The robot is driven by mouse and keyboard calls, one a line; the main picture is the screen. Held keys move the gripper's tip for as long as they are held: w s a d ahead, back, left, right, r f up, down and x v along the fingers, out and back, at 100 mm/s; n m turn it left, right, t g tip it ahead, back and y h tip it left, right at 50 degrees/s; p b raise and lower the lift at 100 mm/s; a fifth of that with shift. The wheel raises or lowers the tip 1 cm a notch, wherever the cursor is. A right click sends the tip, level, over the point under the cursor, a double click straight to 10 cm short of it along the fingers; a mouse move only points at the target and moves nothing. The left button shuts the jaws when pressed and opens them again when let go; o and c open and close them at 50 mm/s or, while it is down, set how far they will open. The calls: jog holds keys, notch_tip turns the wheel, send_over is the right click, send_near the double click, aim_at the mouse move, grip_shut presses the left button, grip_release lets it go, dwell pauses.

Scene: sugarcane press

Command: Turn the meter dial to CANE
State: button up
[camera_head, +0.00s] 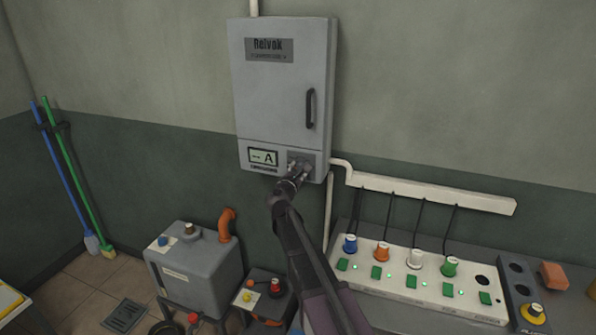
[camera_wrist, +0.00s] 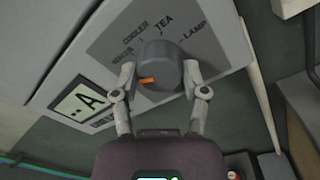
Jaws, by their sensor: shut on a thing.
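The grey meter dial (camera_wrist: 160,62) is on the lower panel of the grey wall cabinet (camera_head: 285,80). Its orange mark (camera_wrist: 147,80) points left in the wrist view, toward the display. The labels COOLER, TEA and LAMP are around it; another label to the left is too blurred to read, and I see no clear CANE. My gripper (camera_wrist: 159,76) is shut on the dial, one finger on each side; it also shows in the head view (camera_head: 298,172), mostly covering the dial.
A white power strip (camera_head: 420,275) with several coloured plugs and green switches lies on the bench at right, below a white wall trunking (camera_head: 432,192). A grey tank (camera_head: 195,268) with an orange pipe stands below left. A blue and a green broom lean on the left wall.

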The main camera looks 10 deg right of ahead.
jog(key=shift+n, duration=1.4)
jog(key=o, duration=1.1)
jog(key=shift+o, duration=0.2)
jog(key=shift+s, duration=0.1)
jog(key=v, duration=1.1)
jog(key=shift+s+a, duration=0.2)
jog(key=shift+s, duration=0.15)
jog(key=shift+d, duration=0.1)
